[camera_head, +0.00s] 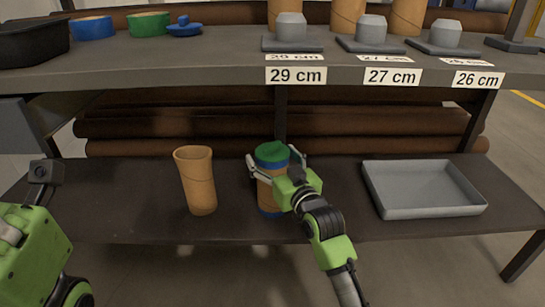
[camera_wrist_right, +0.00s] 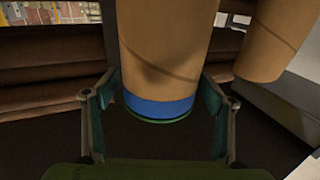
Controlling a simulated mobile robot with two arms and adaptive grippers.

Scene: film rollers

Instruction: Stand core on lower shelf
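A brown cardboard core (camera_head: 265,184) with a green top and a blue band at its base stands upright on the dark lower shelf (camera_head: 120,203). My right gripper (camera_head: 271,164) reaches around it, with one finger on either side. In the right wrist view the fingers (camera_wrist_right: 160,95) look spread, with small gaps beside the core's blue-banded end (camera_wrist_right: 157,105). A second plain brown core (camera_head: 197,182) stands on the same shelf to the left, leaning slightly. It also shows at the right of the wrist view (camera_wrist_right: 276,40). My left arm shows at the left edge; its fingers are not visible.
A grey tray (camera_head: 422,212) lies on the lower shelf at right. The upper shelf (camera_head: 200,75) overhangs behind, with length labels, grey holders (camera_head: 290,28), blue and green rings (camera_head: 149,24) and a black bin (camera_head: 32,42). Brown rolls (camera_head: 400,122) lie behind the lower shelf.

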